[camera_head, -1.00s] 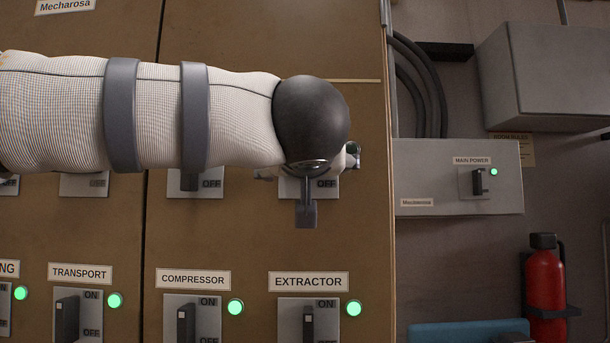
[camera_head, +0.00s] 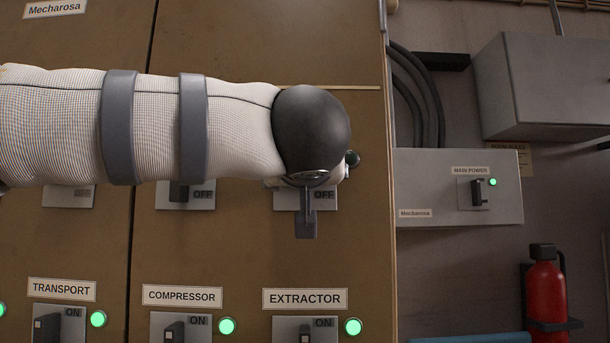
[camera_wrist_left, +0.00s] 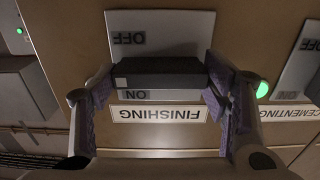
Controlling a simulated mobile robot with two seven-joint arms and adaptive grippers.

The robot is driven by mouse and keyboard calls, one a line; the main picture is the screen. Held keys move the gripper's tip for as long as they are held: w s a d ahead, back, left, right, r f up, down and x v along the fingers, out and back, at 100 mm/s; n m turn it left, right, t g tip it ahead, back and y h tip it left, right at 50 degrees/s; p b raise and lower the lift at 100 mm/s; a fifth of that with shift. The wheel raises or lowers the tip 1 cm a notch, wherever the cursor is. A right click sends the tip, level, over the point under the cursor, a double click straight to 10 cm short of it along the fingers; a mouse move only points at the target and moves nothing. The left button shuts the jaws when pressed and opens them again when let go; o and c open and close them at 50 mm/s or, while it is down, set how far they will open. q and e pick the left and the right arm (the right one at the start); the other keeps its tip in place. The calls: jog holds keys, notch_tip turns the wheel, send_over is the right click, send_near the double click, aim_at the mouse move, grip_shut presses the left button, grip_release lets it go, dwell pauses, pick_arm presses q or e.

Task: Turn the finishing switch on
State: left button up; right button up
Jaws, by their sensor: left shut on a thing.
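The finishing switch sits on a light plate under my left wrist in the head view (camera_head: 325,205), where its OFF mark shows. In the left wrist view, which is upside down, the plate (camera_wrist_left: 180,28) carries OFF at the top, ON at the bottom and the FINISHING label (camera_wrist_left: 160,115). The dark switch handle (camera_wrist_left: 157,74) lies across the plate between my left gripper's fingers (camera_wrist_left: 160,100). That gripper is shut on the handle. In the head view my wrist hides the handle. A dark, unlit lamp (camera_head: 353,158) is right of the wrist. My right gripper is out of view.
The extractor (camera_head: 305,299) and compressor (camera_head: 182,297) labels are below, with lit green lamps. The cementing switch plate (camera_wrist_left: 297,75) is beside the finishing one. A main power box (camera_head: 450,205) and red extinguisher (camera_head: 545,295) are at right.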

pick_arm(q)
jog(key=shift+r+n, duration=0.1)
jog(key=shift+n, duration=8.7)
jog(key=o, duration=1.2)
jog(key=shift+w, duration=0.1)
jog(key=shift+c, duration=0.2)
